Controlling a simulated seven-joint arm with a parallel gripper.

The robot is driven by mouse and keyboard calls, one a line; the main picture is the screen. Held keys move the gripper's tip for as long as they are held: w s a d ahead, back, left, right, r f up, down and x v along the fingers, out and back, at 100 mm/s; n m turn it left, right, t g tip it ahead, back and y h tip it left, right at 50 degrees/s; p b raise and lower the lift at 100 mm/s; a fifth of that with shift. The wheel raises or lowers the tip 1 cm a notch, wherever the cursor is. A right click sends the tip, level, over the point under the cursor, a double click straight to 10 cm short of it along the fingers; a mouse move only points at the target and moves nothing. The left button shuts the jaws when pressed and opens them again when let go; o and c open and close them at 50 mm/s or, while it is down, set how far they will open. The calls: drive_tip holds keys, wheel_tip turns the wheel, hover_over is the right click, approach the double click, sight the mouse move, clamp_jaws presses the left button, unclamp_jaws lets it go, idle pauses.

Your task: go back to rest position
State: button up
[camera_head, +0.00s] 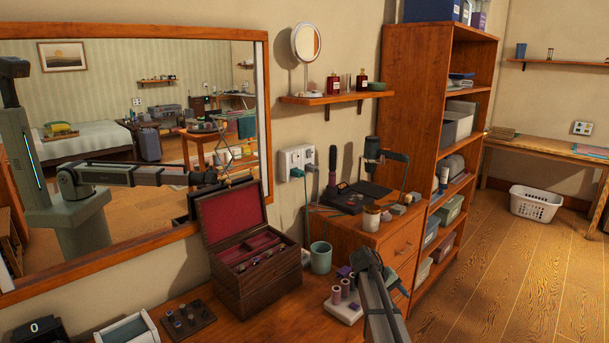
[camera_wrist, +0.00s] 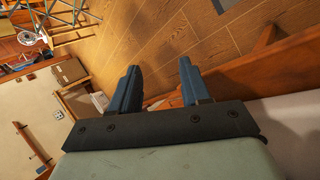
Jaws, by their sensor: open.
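My gripper (camera_wrist: 158,92) shows in the wrist view with its two blue fingers spread apart. Nothing is between the fingers; wooden floor shows through the gap. In the head view my arm (camera_head: 378,300) reaches up from the bottom edge, in front of the dresser and to the right of the jewelry box.
An open jewelry box (camera_head: 257,278), a teal mug (camera_head: 320,257) and a white tray with spools (camera_head: 343,307) stand close to my arm. A wooden drawer unit (camera_head: 400,245) and tall shelf (camera_head: 429,130) are beyond.

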drive_tip(key=s+f+m+g+h, duration=0.1)
drive_tip(key=s+f, duration=0.4)
drive_tip(key=s, duration=0.5)
drive_tip(key=s+f+m+g, duration=0.2)
drive_tip(key=s+f, duration=0.4)
drive_tip(key=s, duration=0.4)
drive_tip(key=s+f+m+g+h, duration=0.1)
drive_tip(key=s+f, duration=0.4)
drive_tip(key=s, duration=0.6)
drive_tip(key=s+a+f+g+y, duration=0.1)
drive_tip(key=s+a+f+y, duration=0.4)
drive_tip(key=s+f, duration=0.5)
drive_tip(key=s+a+f+n+g+y, duration=0.1)
drive_tip(key=s+a+f+y, duration=0.3)
drive_tip(key=s+a+f, duration=0.4)
drive_tip(key=s+f, duration=0.3)
drive_tip(key=s, duration=0.3)
drive_tip(key=shift+s+a+f+n+g+y, duration=0.15)
drive_tip(key=shift+s+f+n+g+y, duration=0.15)
drive_tip(key=shift+g+y, duration=0.1)
